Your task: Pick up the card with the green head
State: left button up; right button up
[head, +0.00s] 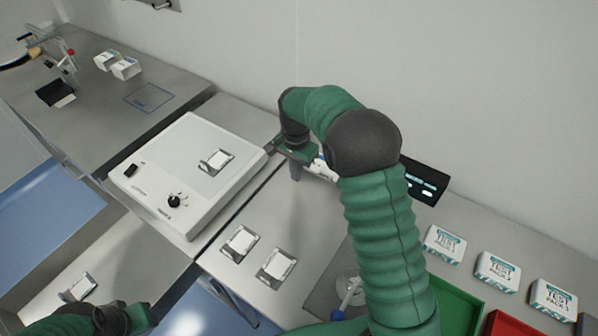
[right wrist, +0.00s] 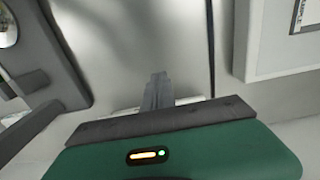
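Several white cards in small metallic holders are in the head view. One card (head: 216,161) is on the white machine (head: 183,205), two cards (head: 240,242) (head: 277,265) lie side by side on the grey bench, and one card (head: 78,288) is at lower left near my left gripper. No green head can be made out on any of them. My right gripper (head: 296,172) is over the bench right of the machine, partly hidden by its arm. Its fingers (right wrist: 158,90) look together, with no card visible between them. My left gripper (head: 136,318) is partly cut off; its fingers are unclear.
White test pack boxes (head: 445,245) stand at right beside a green tray (head: 455,305) and a red tray (head: 508,326). A dark screen (head: 424,181) stands near the wall. More white boxes (head: 125,68) are on the far-left bench. Bare bench surrounds the two middle cards.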

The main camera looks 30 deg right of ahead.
jog(key=o, duration=1.7)
jog(key=shift+r, duration=0.1)
